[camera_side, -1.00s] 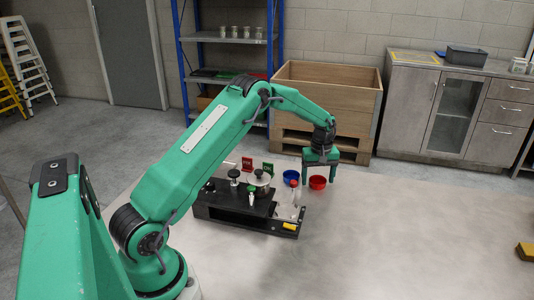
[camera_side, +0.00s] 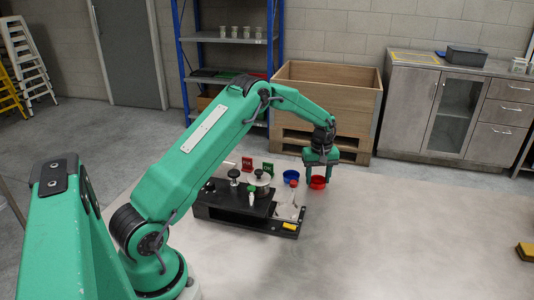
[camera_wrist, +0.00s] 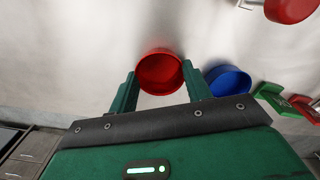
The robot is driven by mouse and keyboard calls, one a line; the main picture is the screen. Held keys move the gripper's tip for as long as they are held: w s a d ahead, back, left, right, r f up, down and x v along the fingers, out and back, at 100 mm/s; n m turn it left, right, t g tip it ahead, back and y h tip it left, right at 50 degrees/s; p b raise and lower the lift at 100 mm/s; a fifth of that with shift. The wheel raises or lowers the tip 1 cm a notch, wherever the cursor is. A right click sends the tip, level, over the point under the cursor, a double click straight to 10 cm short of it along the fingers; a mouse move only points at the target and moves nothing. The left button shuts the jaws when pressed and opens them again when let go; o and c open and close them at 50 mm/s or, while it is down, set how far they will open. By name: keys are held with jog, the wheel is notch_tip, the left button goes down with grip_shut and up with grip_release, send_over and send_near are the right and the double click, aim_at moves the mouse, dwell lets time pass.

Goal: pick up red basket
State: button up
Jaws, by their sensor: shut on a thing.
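The red basket (camera_side: 318,184) is a small round open tub beside the black stand. My gripper (camera_side: 319,174) is over it with the fingers pointing down. In the wrist view the red basket (camera_wrist: 159,74) sits between the two green fingers of my gripper (camera_wrist: 159,70), which are shut on it at its sides. The basket looks upright and at floor level; I cannot tell whether any gap lies under it.
A blue tub (camera_side: 290,176) stands close to the left of the red one; it shows near the right finger in the wrist view (camera_wrist: 228,82). The black stand (camera_side: 248,210) holds several items to the left.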

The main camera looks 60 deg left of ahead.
jog(key=shift+r, duration=0.1)
jog(key=shift+r, duration=0.45)
notch_tip(320, 180, up, 3)
jog(key=shift+r, duration=0.15)
jog(key=s+d+r, duration=0.2)
jog(key=d+r, duration=0.4)
jog(key=d, duration=0.5)
jog(key=shift+s+d+r, duration=0.15)
jog(key=shift+s+r, duration=0.15)
jog(key=shift+s, duration=0.05)
